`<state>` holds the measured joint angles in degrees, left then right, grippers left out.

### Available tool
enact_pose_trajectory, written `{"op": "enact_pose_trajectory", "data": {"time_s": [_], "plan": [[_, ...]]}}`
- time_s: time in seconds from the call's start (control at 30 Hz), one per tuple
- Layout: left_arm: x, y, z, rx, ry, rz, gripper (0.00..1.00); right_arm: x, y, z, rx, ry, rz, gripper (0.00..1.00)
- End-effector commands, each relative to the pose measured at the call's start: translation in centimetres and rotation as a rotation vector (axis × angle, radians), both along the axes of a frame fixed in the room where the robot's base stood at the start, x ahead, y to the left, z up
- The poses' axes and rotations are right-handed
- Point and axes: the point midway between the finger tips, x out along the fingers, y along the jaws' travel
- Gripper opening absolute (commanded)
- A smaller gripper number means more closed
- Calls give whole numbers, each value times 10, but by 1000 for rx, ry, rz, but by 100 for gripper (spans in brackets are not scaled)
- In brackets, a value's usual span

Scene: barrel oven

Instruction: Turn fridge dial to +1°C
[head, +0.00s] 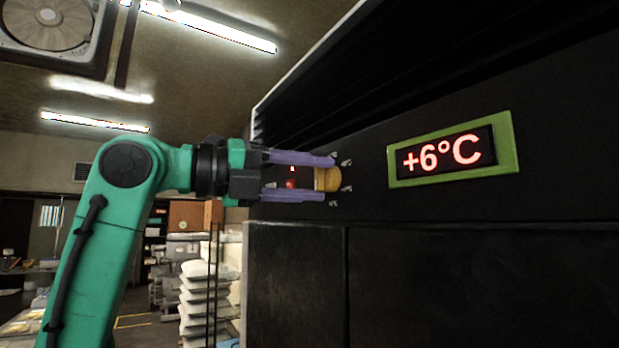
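The fridge display (442,156) has a green frame and red digits that read +6°C. It is on the dark fridge front at the right of the head view. The dial (328,179) is a yellow-orange knob left of the display. My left gripper (337,175) has two purple fingers, one above and one below the dial, with the dial between their tips. The fingers are apart by about the dial's height. I cannot tell whether they press on it. Any mark on the dial is too small to read. My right gripper is not in view.
The dark fridge front (430,285) fills the right side, with a slatted recess (430,60) above the display. Small red marks show between my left gripper's fingers. Stacked white sacks (196,290) stand in the room behind, lower left.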

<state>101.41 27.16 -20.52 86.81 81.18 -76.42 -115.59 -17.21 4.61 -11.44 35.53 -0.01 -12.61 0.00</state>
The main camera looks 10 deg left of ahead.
Motion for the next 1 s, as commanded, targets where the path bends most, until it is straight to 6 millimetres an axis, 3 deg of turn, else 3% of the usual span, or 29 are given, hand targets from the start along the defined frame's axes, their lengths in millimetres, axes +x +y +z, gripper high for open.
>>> {"op": "enact_pose_trajectory", "data": {"time_s": [0.07,0.47,0.77,1.0], "plan": [[0,-1,-1,1,2,-1,80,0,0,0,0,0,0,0],[-5,8,-1,-3,-1,1,80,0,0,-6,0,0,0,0],[-54,73,-4,-5,-2,2,80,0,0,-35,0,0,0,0],[-83,111,-1,-2,0,0,80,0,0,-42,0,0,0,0]]}}
